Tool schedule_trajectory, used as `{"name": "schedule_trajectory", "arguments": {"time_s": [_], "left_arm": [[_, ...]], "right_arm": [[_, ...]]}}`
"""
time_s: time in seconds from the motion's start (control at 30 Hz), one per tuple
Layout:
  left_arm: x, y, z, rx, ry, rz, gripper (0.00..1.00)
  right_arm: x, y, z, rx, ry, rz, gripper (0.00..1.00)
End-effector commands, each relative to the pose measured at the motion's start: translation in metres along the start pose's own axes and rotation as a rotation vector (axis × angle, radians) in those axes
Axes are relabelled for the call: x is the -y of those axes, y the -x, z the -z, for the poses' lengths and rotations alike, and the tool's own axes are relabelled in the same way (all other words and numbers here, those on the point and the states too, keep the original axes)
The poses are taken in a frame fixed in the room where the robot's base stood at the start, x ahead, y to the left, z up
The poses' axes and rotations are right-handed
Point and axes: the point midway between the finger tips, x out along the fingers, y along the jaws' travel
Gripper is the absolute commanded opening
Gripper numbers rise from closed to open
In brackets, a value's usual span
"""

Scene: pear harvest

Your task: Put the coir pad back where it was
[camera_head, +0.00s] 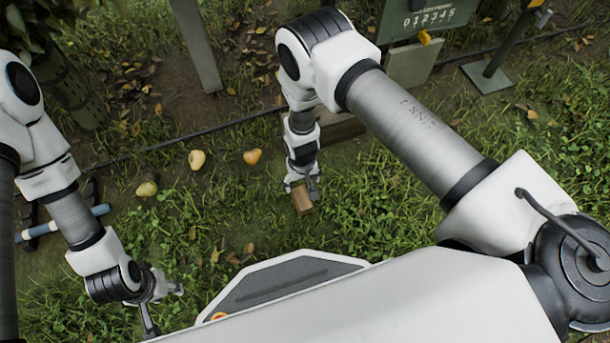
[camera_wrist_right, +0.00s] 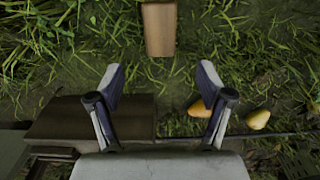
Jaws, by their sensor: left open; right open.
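A small brown block (camera_head: 302,199), probably the coir pad, shows just below my right gripper (camera_head: 303,183) in the head view. In the right wrist view this brown block (camera_wrist_right: 159,30) comes in from the top edge, beyond the fingertips. The fingers of my right gripper (camera_wrist_right: 162,77) are spread, with only grass seen between them. No contact with the block shows there. My left gripper (camera_head: 165,304) is open and empty, low over the grass at the lower left.
Three pears (camera_head: 197,160) lie on the ground left of the right gripper. A brown flat-topped object (camera_wrist_right: 90,118) is at the left in the wrist view. A dark line (camera_head: 150,153) crosses the ground. A numbered board (camera_head: 430,18) and a post on a plate (camera_head: 488,77) stand behind.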

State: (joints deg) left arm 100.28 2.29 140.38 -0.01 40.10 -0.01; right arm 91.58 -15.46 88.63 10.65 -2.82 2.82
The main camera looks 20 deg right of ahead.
Motion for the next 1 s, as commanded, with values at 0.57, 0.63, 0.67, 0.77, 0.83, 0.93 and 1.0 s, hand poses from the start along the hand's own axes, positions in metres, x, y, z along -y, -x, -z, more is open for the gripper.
{"name": "schedule_trajectory", "arguments": {"time_s": [0.57,0.63,0.67,0.77,0.83,0.93,1.0], "left_arm": [[0.0,0.001,0.0,0.0,0.0,0.0,0.44],[0.0,0.001,0.0,0.0,0.0,0.0,0.44],[0.0,0.001,0.0,0.0,0.0,0.0,0.44],[0.0,0.001,0.0,0.0,0.0,0.0,0.44],[0.0,0.001,0.0,0.0,0.0,0.0,0.44],[0.0,0.001,0.0,0.0,0.0,0.0,0.44],[0.0,0.001,0.0,0.0,0.0,0.0,0.44]], "right_arm": [[-0.098,0.053,-0.139,0.01,-0.051,-0.04,0.79],[-0.106,0.077,-0.175,0.009,-0.063,-0.025,0.79],[-0.108,0.087,-0.187,0.008,-0.066,-0.017,0.79],[-0.108,0.107,-0.211,0.003,-0.075,0.002,0.79],[-0.108,0.112,-0.215,0.0,-0.075,0.007,0.79],[-0.108,0.111,-0.214,-0.001,-0.074,0.006,0.79],[-0.108,0.111,-0.214,0.0,-0.074,0.006,0.79]]}}
